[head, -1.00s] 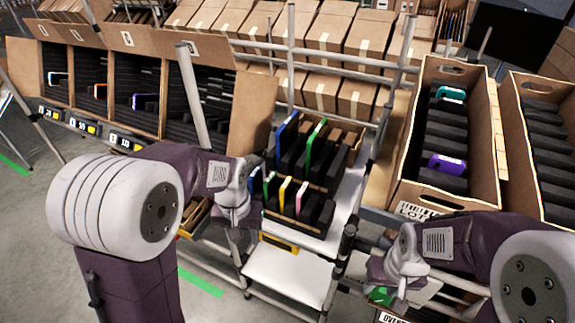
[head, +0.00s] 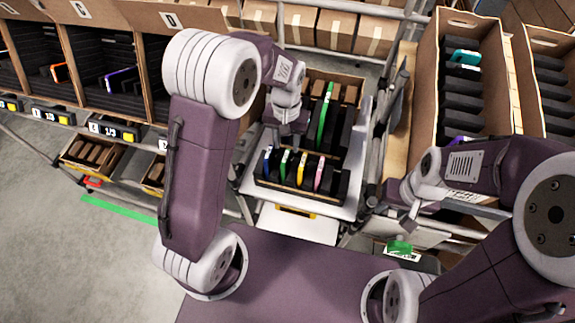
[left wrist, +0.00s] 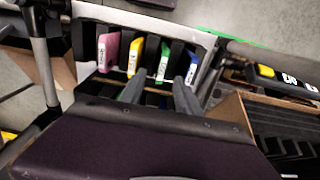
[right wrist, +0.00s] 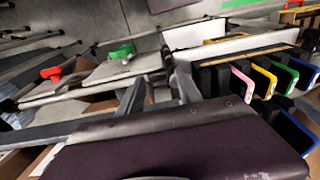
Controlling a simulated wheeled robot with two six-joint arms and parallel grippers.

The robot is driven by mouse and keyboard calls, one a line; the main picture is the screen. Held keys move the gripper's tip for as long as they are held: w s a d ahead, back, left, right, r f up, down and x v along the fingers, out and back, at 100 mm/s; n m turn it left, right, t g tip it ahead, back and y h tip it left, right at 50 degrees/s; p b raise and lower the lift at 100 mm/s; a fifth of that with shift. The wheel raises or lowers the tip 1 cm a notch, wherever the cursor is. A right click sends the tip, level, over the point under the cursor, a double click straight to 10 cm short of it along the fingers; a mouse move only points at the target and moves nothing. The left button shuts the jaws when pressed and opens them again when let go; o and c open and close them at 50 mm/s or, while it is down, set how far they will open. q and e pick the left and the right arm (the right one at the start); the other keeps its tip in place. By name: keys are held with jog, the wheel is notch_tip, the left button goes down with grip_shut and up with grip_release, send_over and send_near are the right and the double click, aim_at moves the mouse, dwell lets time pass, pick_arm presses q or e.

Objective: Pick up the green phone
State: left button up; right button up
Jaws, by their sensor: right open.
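A green phone (head: 283,164) stands upright in the front row of a black slotted rack, between a blue phone (head: 266,161) and a yellow phone (head: 301,168). In the left wrist view this green phone (left wrist: 163,62) shows between and just beyond my left fingertips. My left gripper (left wrist: 160,85) is open and empty over the front row; in the head view it (head: 287,138) hides part of the back row. A second, taller green phone (head: 325,115) stands in the back row. My right gripper (head: 405,215) is open and empty, right of the rack; its fingers (right wrist: 158,85) show apart.
A pink phone (head: 319,173) stands right of the yellow one. Metal posts flank the rack's white shelf (head: 300,222). Cardboard cartons (head: 430,90) with dark dividers stand at right. Tilted cartons with phones line the left. A small green object (head: 400,247) lies below my right gripper.

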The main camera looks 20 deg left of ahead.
aim_at(286, 157)
pick_arm(q)
notch_tip(286, 157, down, 9)
jog(key=shift+s+a+r+p, duration=0.15)
jog(key=shift+r+p, duration=0.05)
jog(key=shift+p, duration=0.9)
jog(key=shift+w+a+f, duration=0.15)
jog(key=shift+w+f, duration=0.05)
jog(key=shift+f, duration=0.1)
jog(key=shift+s+r, duration=0.1)
grip_shut()
pick_arm(e)
jog(key=shift+w+a+r, duration=0.15)
jog(key=shift+a+r, duration=0.05)
jog(key=shift+r, duration=0.4)
jog(key=shift+w+a+r, duration=0.1)
jog(key=shift+a+r, duration=0.05)
jog(key=shift+r, duration=0.4)
